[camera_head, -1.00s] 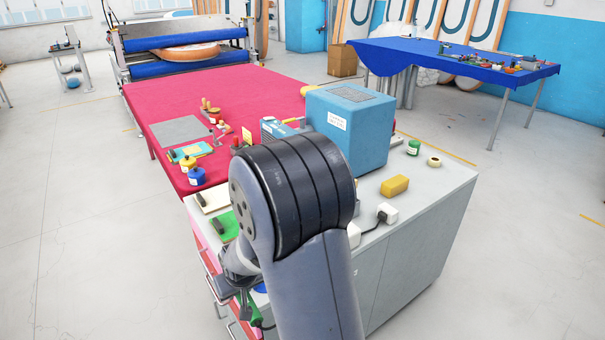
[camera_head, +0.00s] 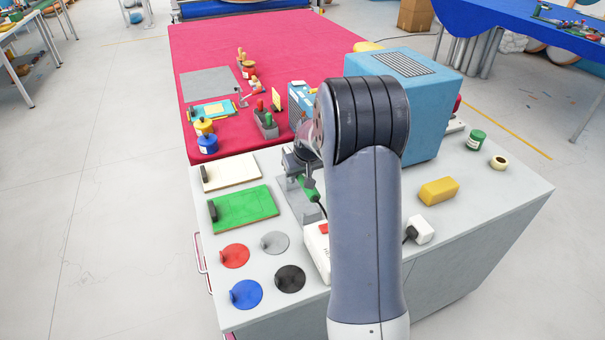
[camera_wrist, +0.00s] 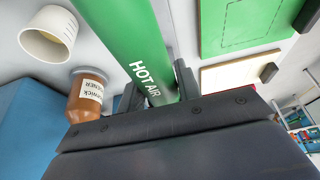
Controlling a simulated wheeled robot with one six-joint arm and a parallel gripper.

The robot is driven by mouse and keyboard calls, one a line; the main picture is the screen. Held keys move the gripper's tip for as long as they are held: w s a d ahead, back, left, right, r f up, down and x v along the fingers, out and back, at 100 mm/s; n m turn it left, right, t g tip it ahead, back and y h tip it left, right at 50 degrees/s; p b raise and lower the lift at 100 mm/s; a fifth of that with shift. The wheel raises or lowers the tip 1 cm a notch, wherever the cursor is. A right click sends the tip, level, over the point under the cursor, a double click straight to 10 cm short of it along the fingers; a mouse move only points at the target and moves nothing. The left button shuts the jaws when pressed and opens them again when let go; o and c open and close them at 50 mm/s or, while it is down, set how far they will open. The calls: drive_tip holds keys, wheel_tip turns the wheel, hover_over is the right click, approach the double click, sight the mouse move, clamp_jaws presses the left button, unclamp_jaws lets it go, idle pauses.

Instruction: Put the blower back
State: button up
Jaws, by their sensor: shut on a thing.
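The blower is a green cylinder marked "HOT AIR". In the wrist view the blower (camera_wrist: 140,50) runs up from between the two dark jaws of my gripper (camera_wrist: 157,92), which is shut on it. In the head view the blower (camera_head: 308,189) shows small, with a dark cable, just above the grey worktop; my gripper (camera_head: 303,172) is partly hidden by my arm. A grey metal plate or bracket (camera_head: 296,204) stands right below and beside it; I cannot tell whether they touch. A white box with a red part (camera_head: 316,250) is partly behind my arm.
A green board (camera_head: 243,209) and cream board (camera_head: 230,172) lie left. Red (camera_head: 234,256), grey, blue and black discs are in front. A blue machine (camera_head: 425,110) stands right. A brown bottle (camera_wrist: 86,98) and white cup (camera_wrist: 48,34) show in the wrist view.

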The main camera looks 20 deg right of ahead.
drive_tip(key=shift+w+d, duration=0.2)
drive_tip(key=shift+d, duration=0.15)
drive_tip(key=shift+f+b, duration=1.85)
drive_tip(key=shift+f, duration=0.95)
drive_tip(key=shift+f+b, duration=0.4)
drive_tip(key=shift+f, duration=0.1)
drive_tip(key=shift+f+b, duration=0.55)
drive_tip(key=shift+b, duration=0.4)
drive_tip(key=o, duration=1.5)
drive_tip(key=shift+s, duration=0.1)
drive_tip(key=shift+o, duration=0.2)
drive_tip(key=shift+r, duration=0.15)
